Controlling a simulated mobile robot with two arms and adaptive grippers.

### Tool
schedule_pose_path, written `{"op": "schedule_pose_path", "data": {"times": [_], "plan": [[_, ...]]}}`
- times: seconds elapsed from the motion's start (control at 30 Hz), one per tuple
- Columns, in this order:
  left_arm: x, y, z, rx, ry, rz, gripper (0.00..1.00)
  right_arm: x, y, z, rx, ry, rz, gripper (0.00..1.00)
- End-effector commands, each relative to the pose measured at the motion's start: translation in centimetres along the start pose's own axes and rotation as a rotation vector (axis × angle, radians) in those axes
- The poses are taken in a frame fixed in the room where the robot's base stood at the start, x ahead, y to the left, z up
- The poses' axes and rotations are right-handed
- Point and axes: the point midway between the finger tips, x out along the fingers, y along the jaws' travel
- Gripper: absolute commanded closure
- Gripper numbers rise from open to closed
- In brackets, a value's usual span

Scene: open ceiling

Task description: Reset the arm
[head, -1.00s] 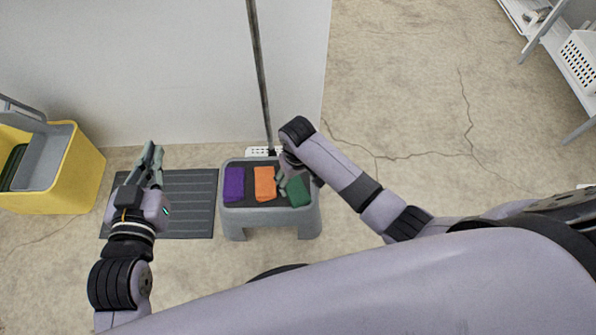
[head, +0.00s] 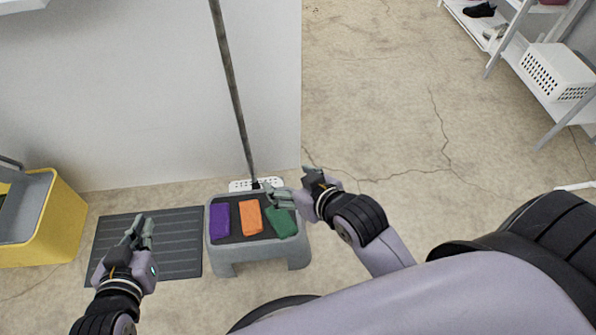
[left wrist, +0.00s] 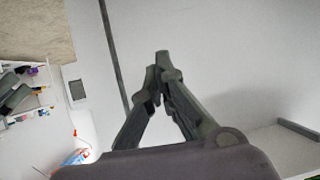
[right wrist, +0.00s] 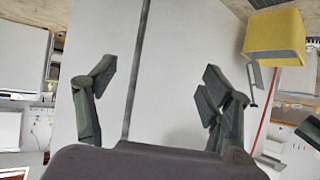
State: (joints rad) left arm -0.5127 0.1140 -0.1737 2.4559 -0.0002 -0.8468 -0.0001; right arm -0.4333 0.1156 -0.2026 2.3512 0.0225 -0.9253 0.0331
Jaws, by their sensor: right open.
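My left gripper (head: 143,224) is over the dark ridged mat at the left in the head view. In the left wrist view (left wrist: 158,72) its fingers come together at the tips with nothing between them. My right gripper (head: 272,196) is above the back right part of the grey stool, by the green cloth. In the right wrist view (right wrist: 158,78) its fingers are wide apart and empty, with a thin pole behind. A purple cloth (head: 220,219), an orange cloth (head: 250,217) and a green cloth (head: 283,225) lie in a row on the stool (head: 222,254).
A mop pole (head: 232,90) leans on the white wall behind the stool. A yellow bucket (head: 65,225) stands at the left beside the mat (head: 175,255). A white shelf with a basket (head: 556,70) is at the far right. The concrete floor between is clear.

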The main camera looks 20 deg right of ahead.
Motion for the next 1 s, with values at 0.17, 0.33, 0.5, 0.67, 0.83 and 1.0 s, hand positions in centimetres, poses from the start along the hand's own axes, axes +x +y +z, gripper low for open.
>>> {"op": "schedule_pose_path", "data": {"times": [0.17, 0.33, 0.5, 0.67, 0.83, 1.0], "plan": [[0.0, 0.0, 0.0, 0.000, 0.000, 0.000, 1.00, -3.3, 0.9, -2.4, -0.030, 0.106, 0.035, 0.26], [0.0, 0.0, 0.0, 0.000, 0.000, 0.001, 1.00, -3.4, 1.0, -2.6, -0.032, 0.112, 0.037, 0.26], [0.0, 0.0, 0.0, 0.000, 0.001, 0.001, 1.00, -3.4, 1.0, -2.6, -0.031, 0.111, 0.036, 0.26], [0.0, 0.0, -0.1, 0.000, 0.004, -0.001, 1.00, -3.3, 0.9, -2.6, -0.031, 0.110, 0.035, 0.26], [1.1, -0.1, 1.0, 0.001, -0.048, -0.001, 1.00, -2.1, 1.1, -1.5, -0.030, 0.056, 0.036, 0.26], [3.7, -0.1, 6.6, 0.001, -0.209, 0.000, 1.00, 1.0, 1.4, 3.7, -0.027, -0.103, 0.037, 0.26]]}}
